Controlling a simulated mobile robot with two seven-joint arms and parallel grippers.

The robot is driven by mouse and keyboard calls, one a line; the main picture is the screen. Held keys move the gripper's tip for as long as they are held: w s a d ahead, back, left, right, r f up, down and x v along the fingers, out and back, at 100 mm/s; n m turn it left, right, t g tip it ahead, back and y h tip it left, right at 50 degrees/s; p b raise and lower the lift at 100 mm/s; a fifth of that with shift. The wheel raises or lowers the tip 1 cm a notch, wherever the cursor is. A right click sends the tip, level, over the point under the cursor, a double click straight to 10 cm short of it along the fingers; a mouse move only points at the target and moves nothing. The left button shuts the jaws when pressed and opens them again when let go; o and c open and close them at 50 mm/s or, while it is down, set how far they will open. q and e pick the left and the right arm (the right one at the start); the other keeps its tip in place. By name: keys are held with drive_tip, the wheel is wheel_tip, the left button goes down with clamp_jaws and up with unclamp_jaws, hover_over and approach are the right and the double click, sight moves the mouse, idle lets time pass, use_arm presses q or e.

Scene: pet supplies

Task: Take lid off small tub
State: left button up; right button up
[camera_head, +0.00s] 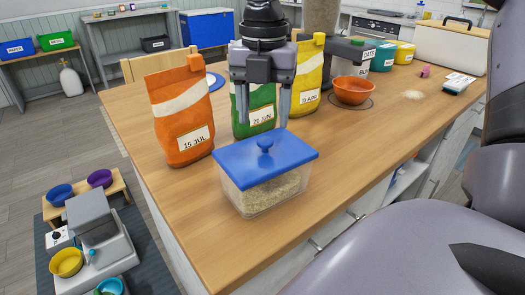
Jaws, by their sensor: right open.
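The small clear tub (262,197) stands near the front edge of the wooden counter, partly filled with pale grains. Its blue lid (290,155) sits on top, with a round blue knob (265,144) in the middle. My right gripper (263,121) points down above and just behind the knob in the picture, with its two fingers spread and nothing between them. The fingertips look apart from the knob, but the exact height gap is hard to tell. My left gripper does not show.
An orange bag (178,115), a green bag (262,112) and a yellow bag (309,75) stand behind the tub. An orange bowl (353,91) sits to their right. The counter (350,145) right of the tub is clear. A low feeding station (100,245) is on the floor at left.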

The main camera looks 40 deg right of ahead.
sight(265, 140)
drive_tip(key=f, duration=0.4)
drive_tip(key=shift+s+f, duration=0.15)
drive_tip(key=shift+s, duration=0.15)
clamp_jaws()
